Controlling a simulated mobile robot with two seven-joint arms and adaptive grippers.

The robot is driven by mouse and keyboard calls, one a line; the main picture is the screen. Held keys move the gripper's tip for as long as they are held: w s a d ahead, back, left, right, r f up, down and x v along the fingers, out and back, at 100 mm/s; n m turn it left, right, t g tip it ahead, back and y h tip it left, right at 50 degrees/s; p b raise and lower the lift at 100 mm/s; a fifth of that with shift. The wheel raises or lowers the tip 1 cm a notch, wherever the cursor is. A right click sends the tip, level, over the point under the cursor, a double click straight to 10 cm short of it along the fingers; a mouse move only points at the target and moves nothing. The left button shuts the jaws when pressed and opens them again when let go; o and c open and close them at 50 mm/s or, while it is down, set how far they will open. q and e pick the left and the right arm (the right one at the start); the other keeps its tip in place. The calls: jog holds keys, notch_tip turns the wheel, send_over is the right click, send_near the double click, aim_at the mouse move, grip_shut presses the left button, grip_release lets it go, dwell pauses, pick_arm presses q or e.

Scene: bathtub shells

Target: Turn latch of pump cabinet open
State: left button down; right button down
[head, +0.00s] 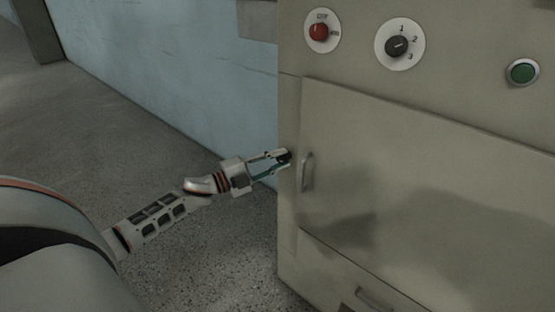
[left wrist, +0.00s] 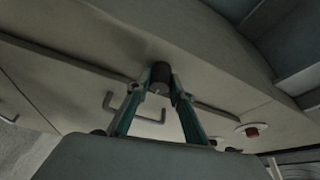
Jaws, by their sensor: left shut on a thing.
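The pump cabinet (head: 420,165) is a beige-grey metal box filling the right of the head view, and it also shows in the left wrist view (left wrist: 70,65). Its latch (left wrist: 159,72) is a short dark cylinder on the cabinet. My left gripper (head: 279,160) reaches it from the left at the cabinet's left edge. In the left wrist view its two fingers (left wrist: 160,92) are shut on the latch, one on each side. In the head view the fingertips hide most of the latch. The cabinet door looks closed. My right gripper is not in view.
A door handle (head: 307,172) is just right of the gripper. A lower handle (head: 374,299) is at the bottom. Open floor (head: 120,110) lies left.

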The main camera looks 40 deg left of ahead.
pick_arm(q)
jog(key=shift+m, duration=0.3)
jog(key=c, duration=1.8)
grip_release()
jog(key=shift+s, duration=0.1)
jog(key=v, duration=1.2)
jog(key=shift+a+r, duration=0.1)
jog(key=shift+r, duration=0.05)
